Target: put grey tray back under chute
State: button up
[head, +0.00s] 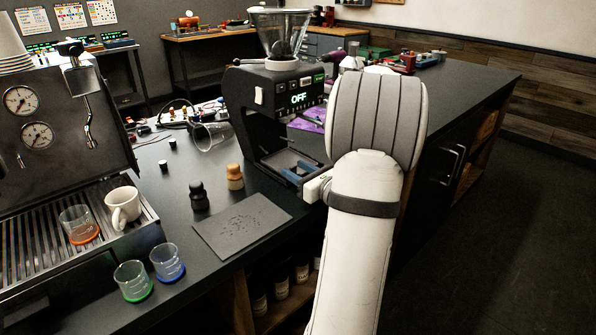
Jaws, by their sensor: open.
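The black grinder (245,115) stands on the dark counter with a clear hopper on top and a lit "OFF" display. A dark grey, shallow tray-like piece (284,157) lies at its base, below the front overhang where the chute would be; the chute itself is not distinct. My gripper (298,172) is at the front of this base, with blue jaw parts over or beside the tray-like piece. It is open; I cannot tell whether it touches the piece. My white arm hides the grinder's right side. A flat grey sheet (241,225) with dark specks lies on the counter in front.
A black tamper (199,196) and a wooden-topped one (235,177) stand left of the grinder. A clear vessel (208,136) lies behind them. Glasses with green (133,281) and blue (168,262) bases stand by the espresso machine (60,125). A white cup (123,207) is on its grate.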

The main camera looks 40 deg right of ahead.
jog(key=shift+r, duration=0.25)
jog(key=s+d, duration=0.1)
jog(key=s, duration=1.1)
jog(key=shift+f, duration=0.15)
